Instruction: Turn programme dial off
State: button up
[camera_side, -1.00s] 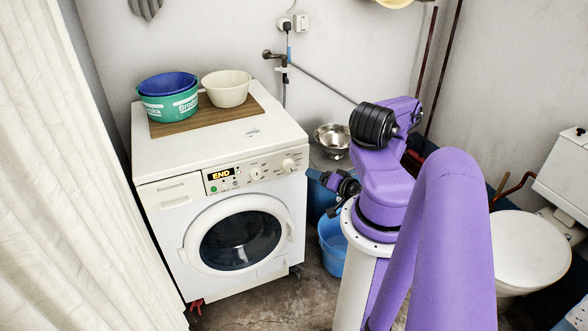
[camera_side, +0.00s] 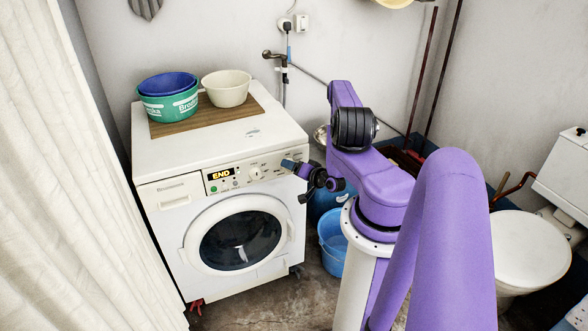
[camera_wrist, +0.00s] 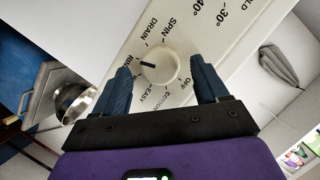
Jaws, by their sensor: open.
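The programme dial (camera_wrist: 163,69) is a round white knob on the washing machine's panel. In the wrist view its dark pointer line points left, towards a label starting "RIN", partly covered by the left finger. OFF is printed to the lower right of the dial, near the right finger. My gripper (camera_side: 287,164) is open, with its blue fingers on either side of the dial in the wrist view; I cannot tell whether they touch it. In the side view my gripper is at the panel's right end and hides this dial. The washing machine (camera_side: 160,221) display reads END.
A second dial (camera_side: 254,173) sits left of my gripper on the panel. A green tub (camera_side: 172,106) and a cream bowl (camera_side: 227,88) stand on a wooden board on the machine. A blue bucket (camera_side: 331,240) stands on the floor to the right.

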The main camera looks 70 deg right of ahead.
jog(key=shift+w+d+f, duration=0.1)
jog(key=shift+w+d, duration=0.05)
jog(key=shift+w, duration=0.15)
jog(key=c, duration=1.1)
jog(key=shift+o, duration=0.2)
